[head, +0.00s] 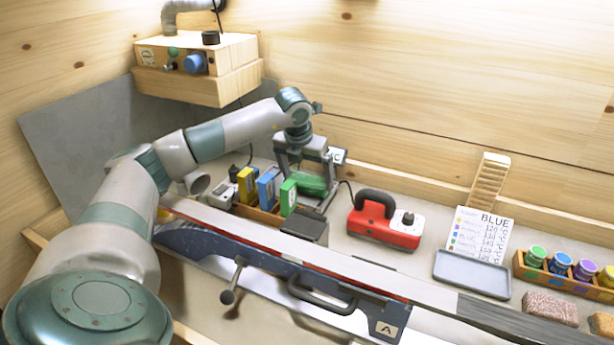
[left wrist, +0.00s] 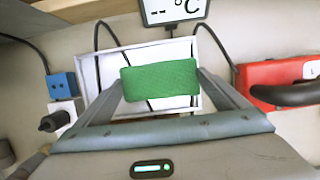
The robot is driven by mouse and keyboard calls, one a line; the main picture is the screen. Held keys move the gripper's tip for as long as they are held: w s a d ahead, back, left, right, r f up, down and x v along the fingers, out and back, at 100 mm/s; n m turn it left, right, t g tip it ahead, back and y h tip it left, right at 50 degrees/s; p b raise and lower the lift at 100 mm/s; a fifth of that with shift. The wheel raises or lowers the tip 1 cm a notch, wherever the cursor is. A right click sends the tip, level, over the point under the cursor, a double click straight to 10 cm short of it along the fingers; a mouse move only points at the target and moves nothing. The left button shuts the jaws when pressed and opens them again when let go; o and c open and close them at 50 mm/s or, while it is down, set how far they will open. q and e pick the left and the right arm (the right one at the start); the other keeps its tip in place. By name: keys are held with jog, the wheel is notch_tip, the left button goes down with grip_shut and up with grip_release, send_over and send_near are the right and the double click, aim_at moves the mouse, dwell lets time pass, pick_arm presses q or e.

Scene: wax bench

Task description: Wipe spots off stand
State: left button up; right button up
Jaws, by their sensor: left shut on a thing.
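My left gripper (head: 305,186) is shut on a green pad (head: 311,182), gripped between its two fingers. In the left wrist view the green pad (left wrist: 160,82) is a textured block held between the fingertips, in front of a white-rimmed rectangular thing (left wrist: 87,75) that may be the stand. The pad hides the middle of that thing, and dark cables cross it. I cannot tell whether the pad touches it. No spots can be made out. My right gripper is not in view.
A red iron (head: 375,220) stands right of the gripper. A °C display (head: 337,156) is behind. Yellow, blue and green boxes (head: 268,188) are close on the left. A long ski (head: 345,268) lies across the front. A grey tray (head: 472,276) is at the right.

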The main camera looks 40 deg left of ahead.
pick_arm(q)
jog(key=shift+f+b, duration=0.35)
jog(key=shift+f, duration=0.1)
